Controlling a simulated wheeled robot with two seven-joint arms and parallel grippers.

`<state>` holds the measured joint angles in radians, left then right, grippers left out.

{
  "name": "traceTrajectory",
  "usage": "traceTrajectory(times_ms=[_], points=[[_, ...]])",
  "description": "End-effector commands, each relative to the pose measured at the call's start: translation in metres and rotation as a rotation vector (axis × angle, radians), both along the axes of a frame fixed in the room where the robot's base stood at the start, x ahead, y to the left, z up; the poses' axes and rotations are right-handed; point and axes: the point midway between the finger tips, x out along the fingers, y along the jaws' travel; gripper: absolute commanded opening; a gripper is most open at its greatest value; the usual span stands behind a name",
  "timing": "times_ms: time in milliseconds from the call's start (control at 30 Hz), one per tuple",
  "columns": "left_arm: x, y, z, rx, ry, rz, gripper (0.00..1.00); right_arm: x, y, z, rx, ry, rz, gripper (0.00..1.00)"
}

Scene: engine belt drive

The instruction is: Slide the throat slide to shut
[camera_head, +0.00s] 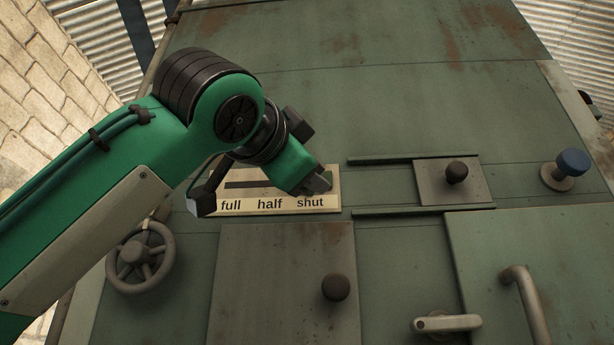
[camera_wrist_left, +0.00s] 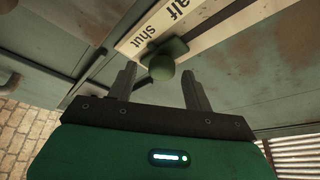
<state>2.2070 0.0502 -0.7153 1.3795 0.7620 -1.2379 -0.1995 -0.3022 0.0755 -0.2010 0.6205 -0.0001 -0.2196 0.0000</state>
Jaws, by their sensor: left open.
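The throat slide's pale scale plate (camera_head: 285,203), marked full, half and shut, is fixed to the green panel; it also shows in the left wrist view (camera_wrist_left: 205,22). My left gripper (camera_head: 318,182) is open at the shut end of the plate. In the left wrist view its fingertips (camera_wrist_left: 157,76) lie to either side of the knob, with gaps; I cannot tell how deep they reach. My right gripper is not in view.
To the right, a plate with a black knob (camera_head: 456,172) sits between two rails, and a blue knob (camera_head: 572,163) stands farther right. Below are a door with a dark knob (camera_head: 336,287), a lever (camera_head: 447,323) and a curved handle (camera_head: 524,300). A handwheel (camera_head: 140,256) is lower left.

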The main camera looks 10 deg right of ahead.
Motion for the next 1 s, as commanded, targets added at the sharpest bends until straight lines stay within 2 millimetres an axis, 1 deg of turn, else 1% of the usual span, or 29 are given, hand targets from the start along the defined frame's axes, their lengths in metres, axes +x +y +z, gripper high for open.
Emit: traceTrajectory(times_ms=[33, 200, 400, 533, 700, 1000], points=[[-0.007, 0.005, -0.007, 0.0, -0.002, -0.001, 0.51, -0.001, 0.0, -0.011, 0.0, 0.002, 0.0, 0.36], [-0.035, 0.025, -0.016, -0.001, -0.003, -0.001, 0.51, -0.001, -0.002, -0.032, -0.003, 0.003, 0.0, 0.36], [-0.066, 0.048, -0.024, -0.001, -0.003, -0.001, 0.51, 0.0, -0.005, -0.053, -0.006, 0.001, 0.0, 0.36], [-0.082, 0.059, -0.028, 0.0, -0.003, -0.001, 0.51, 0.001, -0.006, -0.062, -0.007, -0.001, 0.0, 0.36], [-0.092, 0.066, -0.029, 0.001, -0.001, -0.001, 0.51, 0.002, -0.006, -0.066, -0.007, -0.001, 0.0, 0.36], [-0.094, 0.068, -0.028, 0.002, 0.0, -0.002, 0.51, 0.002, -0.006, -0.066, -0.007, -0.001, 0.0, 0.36]])
